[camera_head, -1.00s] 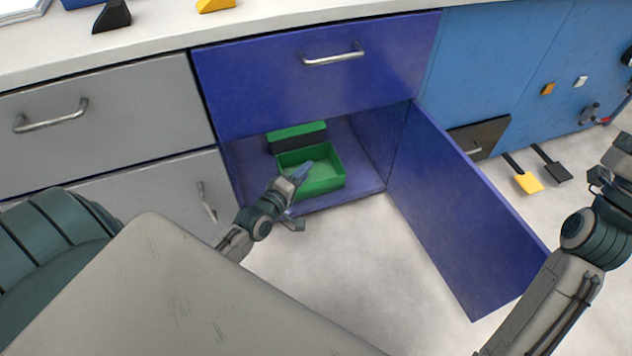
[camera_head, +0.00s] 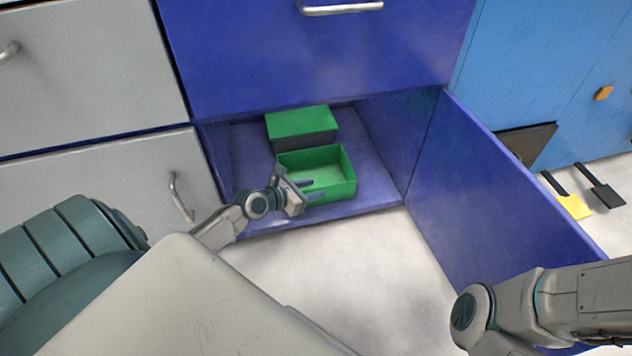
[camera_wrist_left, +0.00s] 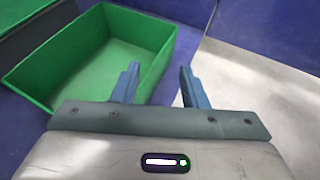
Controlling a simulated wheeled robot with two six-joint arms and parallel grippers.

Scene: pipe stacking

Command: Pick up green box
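An open green box (camera_head: 345,180) sits in the front part of the open purple cabinet compartment. A second box (camera_head: 302,123) with a green top and dark front stands behind it. My left gripper (camera_head: 312,189) is at the box's front left corner. In the left wrist view the open green box (camera_wrist_left: 133,27) shows its empty inside, and my left gripper (camera_wrist_left: 160,80) is open. One finger is over or beside the near side wall and the other is outside the box; contact cannot be told. My right arm shows at the lower right, but its gripper is out of view.
The purple cabinet door (camera_head: 490,190) is swung open to the right. A closed purple drawer (camera_head: 320,50) is above the compartment. Grey cabinets (camera_head: 90,180) stand at the left. The floor (camera_head: 350,270) in front is clear. Yellow and dark tools (camera_head: 573,206) lie at the right.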

